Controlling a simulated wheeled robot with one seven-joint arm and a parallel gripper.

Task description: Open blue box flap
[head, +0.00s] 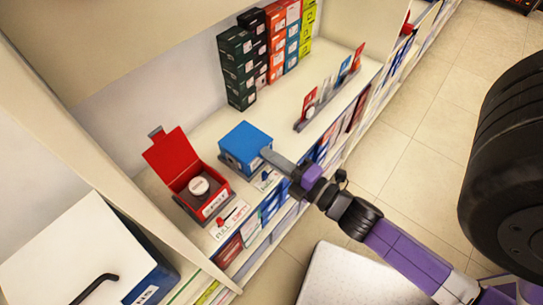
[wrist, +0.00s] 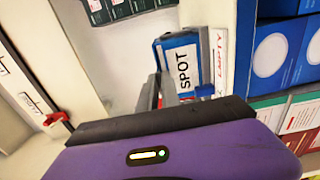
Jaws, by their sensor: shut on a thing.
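The blue box (head: 243,138) sits on the white shelf with its blue top flap lying down, closed. In the wrist view the box (wrist: 184,66) shows a white label reading SPOT. My gripper (head: 267,153) reaches in from the lower right, its fingertips at the flap's right front edge, shut on it. In the wrist view the grey fingers (wrist: 152,93) meet the box's edge; the exact contact is hidden behind my purple gripper body.
A red box (head: 205,203) with its flap raised stands left of the blue box, a round white item inside. Stacked small boxes (head: 240,68) stand at the back. A low display rack (head: 318,110) is to the right. Bare shelf lies between them.

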